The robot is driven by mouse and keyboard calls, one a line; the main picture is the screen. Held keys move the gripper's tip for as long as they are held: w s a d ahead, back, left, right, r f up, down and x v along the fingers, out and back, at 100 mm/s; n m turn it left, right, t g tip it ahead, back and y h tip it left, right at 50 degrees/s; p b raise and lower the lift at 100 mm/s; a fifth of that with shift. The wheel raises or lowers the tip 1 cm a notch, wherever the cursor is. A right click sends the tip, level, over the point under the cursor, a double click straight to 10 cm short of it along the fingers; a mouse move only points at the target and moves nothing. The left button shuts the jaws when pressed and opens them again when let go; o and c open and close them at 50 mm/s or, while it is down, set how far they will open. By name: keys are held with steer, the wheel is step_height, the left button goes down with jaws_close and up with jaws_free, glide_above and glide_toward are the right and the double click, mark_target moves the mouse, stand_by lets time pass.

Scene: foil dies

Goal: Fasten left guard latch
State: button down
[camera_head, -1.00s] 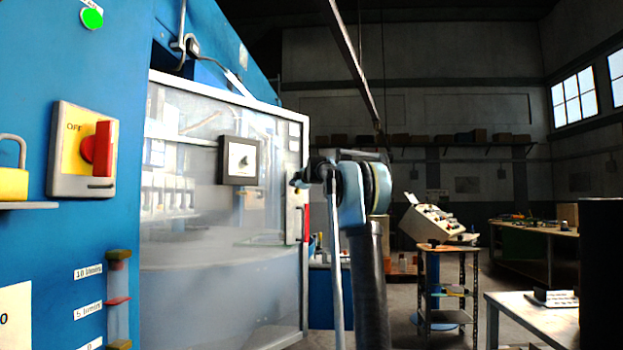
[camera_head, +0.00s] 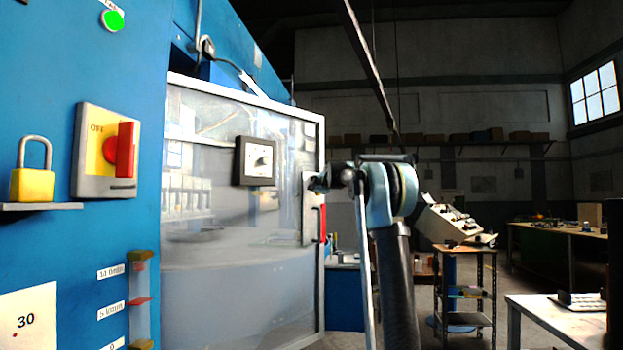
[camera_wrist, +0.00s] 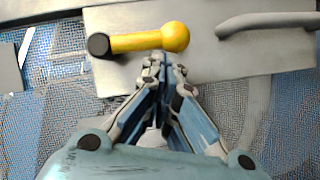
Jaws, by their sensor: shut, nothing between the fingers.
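The guard (camera_head: 215,255) is a clear panel in a pale frame on the blue machine, in the head view. A grey metal plate (camera_head: 308,225) sits at its right edge. In the wrist view, a yellow lever (camera_wrist: 140,42) with a round yellow end and a black end lies roughly level across the grey plate (camera_wrist: 240,75); it looks like the latch. My gripper (camera_wrist: 162,62) is shut and empty, its tips just below the lever near the round end. I cannot tell whether they touch. In the head view my gripper (camera_head: 318,183) is at the plate and hides the lever.
A grey bar handle (camera_wrist: 268,20) is right of the lever. A red switch (camera_head: 124,150) and yellow padlock (camera_head: 32,184) are on the machine's left. A cart (camera_head: 465,285) and white table (camera_head: 560,325) stand at right, with open floor between.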

stand_by(0.3)
steer(key=s+a, duration=0.2)
steer(key=a, duration=0.1)
steer(key=shift+a+f, duration=0.1)
steer(key=shift+a, duration=0.05)
steer(key=f+v, duration=0.1)
steer(key=v, duration=0.8)
steer(key=shift+s, duration=0.55)
steer(key=shift+f, duration=0.15)
steer(key=s+d+f+m+g, duration=0.1)
steer(key=s+f+m+g, duration=0.2)
steer(key=s+f, duration=1.05)
steer(key=s+f+m+g, duration=0.35)
steer(key=s+f, duration=0.75)
steer(key=s, duration=0.5)
steer(key=s+d+f+m+g+h, duration=0.2)
steer(key=s+d+f+m, duration=0.2)
steer(key=s+f, duration=0.6)
steer(key=s+d+f+m+g+h, duration=0.1)
steer(key=s+d+f+m+g, duration=0.1)
steer(key=s+f, duration=0.9)
steer(key=s+d+f+m+g+h, duration=0.2)
steer(key=s+d+f+m, duration=0.3)
steer(key=s+f, duration=0.5)
steer(key=shift+s+d+f+m+g+h, duration=0.35)
steer(key=shift+s+d+f, duration=0.1)
steer(key=shift+d, duration=0.1)
